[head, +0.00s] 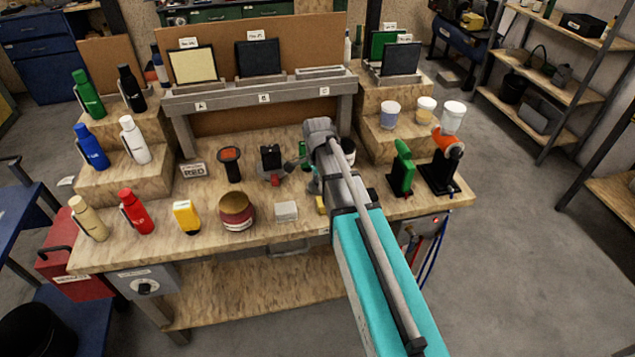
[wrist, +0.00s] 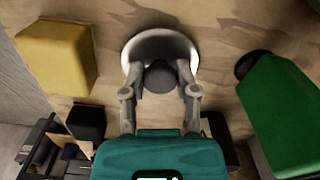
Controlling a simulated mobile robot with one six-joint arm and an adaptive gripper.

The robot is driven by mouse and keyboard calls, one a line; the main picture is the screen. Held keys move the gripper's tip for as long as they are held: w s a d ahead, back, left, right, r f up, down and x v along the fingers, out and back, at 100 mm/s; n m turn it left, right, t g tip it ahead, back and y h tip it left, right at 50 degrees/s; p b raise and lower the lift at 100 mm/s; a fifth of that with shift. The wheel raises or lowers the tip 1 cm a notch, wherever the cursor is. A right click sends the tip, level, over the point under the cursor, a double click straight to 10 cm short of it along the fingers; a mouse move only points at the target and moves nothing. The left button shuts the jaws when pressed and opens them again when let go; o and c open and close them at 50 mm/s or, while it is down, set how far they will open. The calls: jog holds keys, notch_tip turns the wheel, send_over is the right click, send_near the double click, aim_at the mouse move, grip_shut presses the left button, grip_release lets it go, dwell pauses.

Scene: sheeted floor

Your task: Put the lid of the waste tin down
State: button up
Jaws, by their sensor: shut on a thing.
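My gripper (wrist: 160,80) is shut on the dark knob of a round lid, with one finger on each side of it. The lid (wrist: 158,46) shows behind the knob in the wrist view as a round grey-brown disc with a pale rim, over the wooden bench top. Whether it touches the bench cannot be told. In the head view my arm and wrist cover most of this spot.
A yellow block (wrist: 55,55) lies to the left of the lid and a green object (wrist: 283,112) to the right in the wrist view. A black device (head: 271,158), a grey block (head: 286,211) and a maroon round container (head: 236,210) stand on the bench (head: 160,245).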

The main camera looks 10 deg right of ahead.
aim_at(318, 181)
jog(key=shift+f, duration=0.2)
jog(key=o, duration=0.9)
jog(key=shift+r, duration=0.25)
notch_tip(318, 181, up, 12)
jog(key=p, duration=1.2)
jog(key=shift+s, duration=0.15)
jog(key=shift+s+n, duration=7.5)
jog(key=shift+s, duration=0.4)
